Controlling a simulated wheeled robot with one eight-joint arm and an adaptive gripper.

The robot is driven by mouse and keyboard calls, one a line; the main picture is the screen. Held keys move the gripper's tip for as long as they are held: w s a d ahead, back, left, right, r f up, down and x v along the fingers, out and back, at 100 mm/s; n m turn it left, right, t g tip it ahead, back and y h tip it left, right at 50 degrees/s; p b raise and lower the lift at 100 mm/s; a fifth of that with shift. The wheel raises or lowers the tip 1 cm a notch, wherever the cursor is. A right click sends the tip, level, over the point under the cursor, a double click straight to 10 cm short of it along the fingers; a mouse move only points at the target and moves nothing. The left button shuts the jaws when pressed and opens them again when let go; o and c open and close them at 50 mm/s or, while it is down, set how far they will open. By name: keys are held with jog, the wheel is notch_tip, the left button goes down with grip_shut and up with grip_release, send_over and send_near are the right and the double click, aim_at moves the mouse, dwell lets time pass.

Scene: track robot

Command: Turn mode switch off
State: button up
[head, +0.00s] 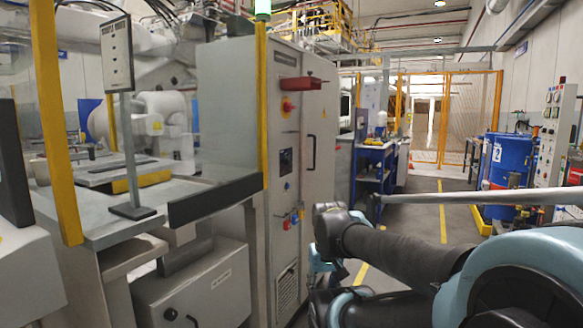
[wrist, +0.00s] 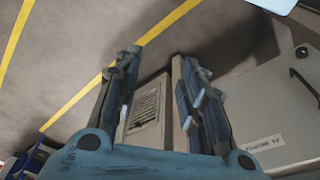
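A tall grey control cabinet (head: 228,110) stands left of centre in the head view. Its narrow door carries a red and yellow rotary switch (head: 287,104), a dark panel (head: 286,161) and a group of small red and blue controls (head: 291,220). I cannot tell which of these is the mode switch, or read its position. In the wrist view my gripper (wrist: 160,88) is open and empty, its fingers spread apart. Between them show the floor and a vented grey cabinet face (wrist: 145,112). In the head view my gripper is low beside the cabinet, largely hidden by my arm.
A sign on a post (head: 117,54) stands on the left table behind a clear guard. A red bracket (head: 301,84) juts from the cabinet. A blue shelf cart (head: 370,170) and blue drum (head: 505,168) stand farther back. The aisle floor (head: 425,220) between is open.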

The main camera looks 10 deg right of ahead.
aim_at(289, 162)
jog(key=w+a+r+m+t+y, duration=0.1)
jog(key=w+a+r+m+y, duration=0.25)
jog(key=w+r+m, duration=0.6)
jog(key=w+a+r+m+t+y, duration=0.15)
jog(key=w+r+m+y, duration=0.45)
jog(key=w, duration=0.7)
jog(key=w+d+r+m+t+y, duration=0.3)
jog(key=w+d+r+m, duration=0.2)
jog(key=w+d, duration=0.55)
jog(key=w+d+r+m+t+y, duration=0.25)
jog(key=w+d+r+m, duration=0.4)
jog(key=w, duration=0.65)
jog(key=w+a+f+n, duration=0.1)
jog(key=w+a, duration=0.8)
jog(key=a, duration=0.3)
jog(key=shift+w+a+n, duration=0.3)
jog(key=shift+w+a, duration=0.05)
jog(key=shift+f, duration=0.1)
